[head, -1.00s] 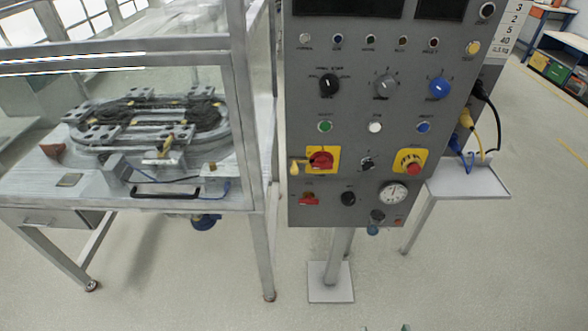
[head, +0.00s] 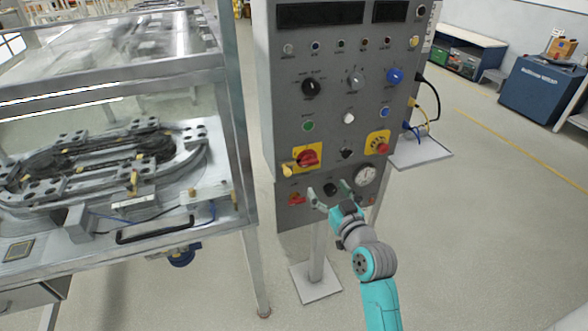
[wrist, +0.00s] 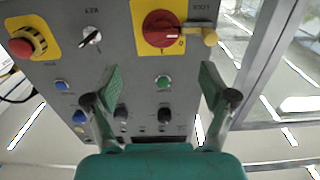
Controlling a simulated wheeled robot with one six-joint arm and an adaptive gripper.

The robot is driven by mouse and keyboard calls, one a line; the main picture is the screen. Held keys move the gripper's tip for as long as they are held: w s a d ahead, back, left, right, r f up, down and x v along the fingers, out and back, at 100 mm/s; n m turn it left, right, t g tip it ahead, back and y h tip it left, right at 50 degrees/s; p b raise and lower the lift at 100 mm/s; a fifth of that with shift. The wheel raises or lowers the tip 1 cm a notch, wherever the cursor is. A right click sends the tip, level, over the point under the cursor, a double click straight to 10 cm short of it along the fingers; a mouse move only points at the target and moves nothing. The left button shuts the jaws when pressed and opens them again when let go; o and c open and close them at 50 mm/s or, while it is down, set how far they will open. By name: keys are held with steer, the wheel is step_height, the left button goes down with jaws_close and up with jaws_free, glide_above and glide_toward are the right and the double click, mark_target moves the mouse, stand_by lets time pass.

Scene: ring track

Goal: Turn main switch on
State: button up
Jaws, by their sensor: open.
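The main switch (head: 307,158) is a red rotary knob on a yellow plate, low on the left of the grey control panel (head: 330,110). In the wrist view the red knob (wrist: 160,28) sits at the top, between and beyond the fingertips. A yellow padlock-like piece (head: 288,171) hangs at the plate's lower left corner. My gripper (head: 329,190) is open and empty in front of the panel's lower part, below the switch in the head view. Its two green-tipped fingers (wrist: 160,80) are spread wide in the wrist view. No finger appears to touch the knob.
A red emergency button (head: 382,147) on yellow is right of the switch, with a small black selector (head: 346,153) between. A pressure gauge (head: 365,175) is near my right finger. A glazed cabinet with a ring track (head: 100,165) stands left. Floor is open at right.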

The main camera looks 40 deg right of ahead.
mark_target(311, 163)
steer(key=x, duration=1.1)
steer(key=shift+w+r, duration=0.15)
steer(key=shift+r, duration=0.05)
steer(key=c, duration=1.2)
